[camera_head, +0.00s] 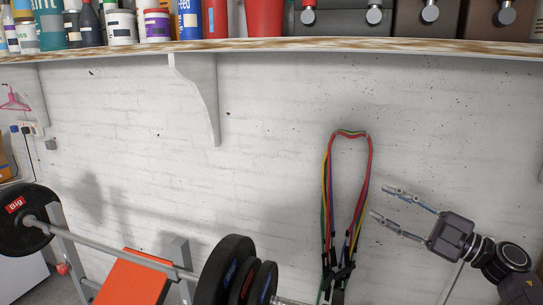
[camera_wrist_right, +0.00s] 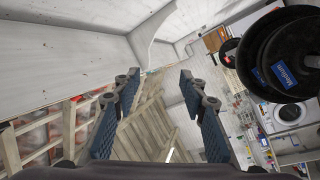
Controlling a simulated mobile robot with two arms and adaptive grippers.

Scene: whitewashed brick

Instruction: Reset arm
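My right gripper (camera_head: 380,202) comes in from the right in the head view. Its two fingers are spread apart with nothing between them. It stands in front of the white brick wall, just right of the hanging resistance bands (camera_head: 362,185), apart from them in the picture. In the right wrist view the two blue-padded fingers (camera_wrist_right: 168,105) also show wide apart and empty. My left gripper is in neither view.
A wooden shelf (camera_head: 300,46) with bottles and tubs runs along the top, held by a white bracket (camera_head: 198,95). A barbell with black plates (camera_head: 222,272) and an orange bench pad (camera_head: 132,280) stand at lower left. The wall between is bare.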

